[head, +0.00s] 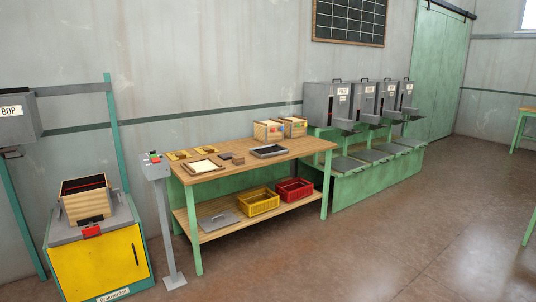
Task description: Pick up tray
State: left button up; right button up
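A dark, shallow tray (269,151) with a light metal rim lies on the top of the wooden workbench (240,159), right of its middle. A wooden-framed flat piece with a pale inside (203,166) lies near the bench's left front; I cannot tell whether it is a tray, a frame or a sieve. Neither of my grippers shows in the head view, and nothing touches the dark tray.
Wooden boxes (268,132) stand at the bench's back right. A yellow crate (258,202) and a red crate (294,190) sit on its lower shelf. A control post (165,215) and yellow cabinet (100,265) stand left; green-based machines (370,170) stand right. Front floor is clear.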

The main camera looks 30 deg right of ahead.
aim_at(270, 150)
jog(key=i+l, duration=0.2)
jog(key=i, duration=0.45)
jog(key=i+l, duration=0.2)
jog(key=i, duration=0.45)
jog(key=i+l, duration=0.2)
jog(key=i, duration=0.5)
jog(key=i+l+z, duration=0.1)
jog(key=i, duration=0.55)
jog(key=l, duration=0.1)
